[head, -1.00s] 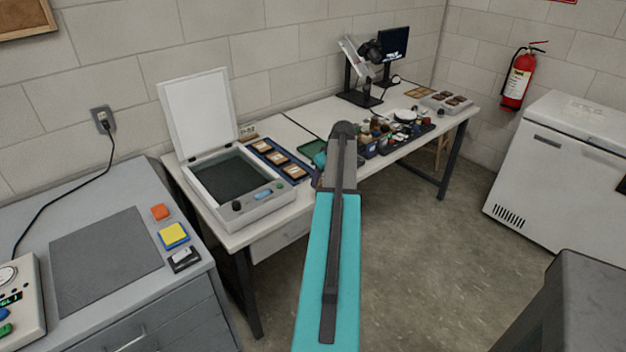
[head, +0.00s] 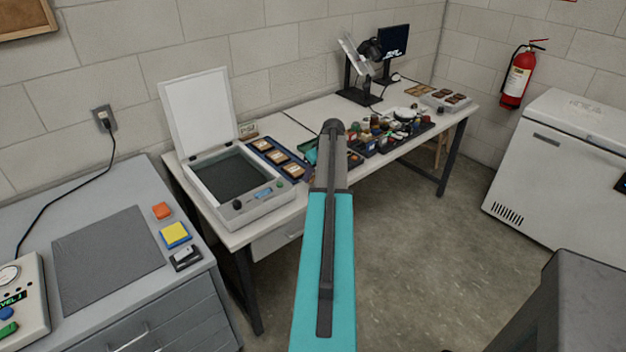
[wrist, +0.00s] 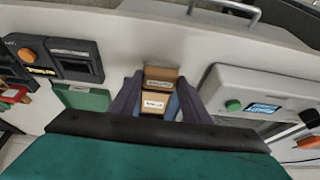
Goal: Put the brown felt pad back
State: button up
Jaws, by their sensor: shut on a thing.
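In the wrist view my gripper (wrist: 157,80) has its two dark fingers over the bench, either side of two brown card boxes (wrist: 162,72) with white labels. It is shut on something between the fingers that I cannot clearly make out. I cannot tell the brown felt pad apart from the boxes in either view. In the head view my arm hides the gripper. A blue tray (head: 263,145) with labelled brown boxes (head: 282,158) lies on the white bench, just left of my arm.
An open-lidded scanner (head: 235,208) stands left of the tray; its front panel shows in the wrist view (wrist: 255,100). Dark trays of small items (head: 380,140) lie right of my arm. A grey cabinet (head: 190,310) with a grey mat (head: 105,260) is nearer left. The floor is clear.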

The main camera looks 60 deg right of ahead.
jog(key=shift+f+p, duration=0.35)
jog(key=shift+f, duration=0.9)
jog(key=shift+f, duration=0.2)
jog(key=o, duration=1.1)
jog(key=shift+r, duration=0.2)
jog(key=b+v, duration=0.2)
jog(key=v, duration=1)
jog(key=shift+s, duration=0.1)
